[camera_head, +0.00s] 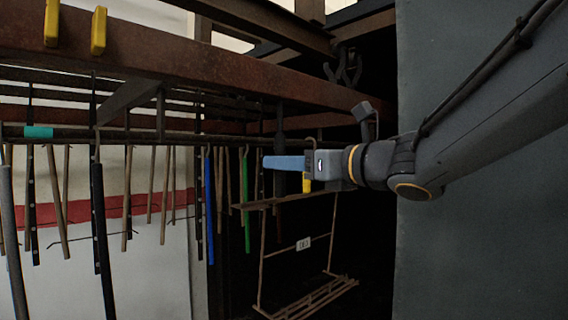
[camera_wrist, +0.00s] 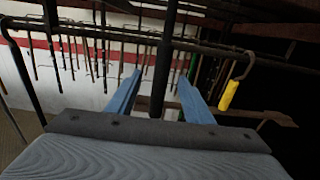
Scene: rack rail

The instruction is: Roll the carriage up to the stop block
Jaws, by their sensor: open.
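A brown hanging frame with a small white number plate (camera_head: 303,243) appears to be the carriage; its top bar (camera_head: 250,206) lies just below my gripper, and its slatted bottom hangs lower. A dark upright stem (camera_head: 280,120) rises behind my gripper toward the rail. My gripper (camera_head: 268,162) is open, its blue fingers pointing left. In the wrist view my gripper (camera_wrist: 161,76) has the dark stem (camera_wrist: 163,62) between its fingers in the picture; contact cannot be told. A teal block (camera_head: 38,132) sits on the rail at far left, possibly the stop block.
The dark rail (camera_head: 225,139) runs across under a rusty beam (camera_head: 200,75). Several rods hang from it, including a blue one (camera_head: 210,205) and a green one (camera_head: 246,200). A hook with a yellow sleeve (camera_wrist: 229,95) hangs right of my fingers. A grey panel (camera_head: 480,250) stands right.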

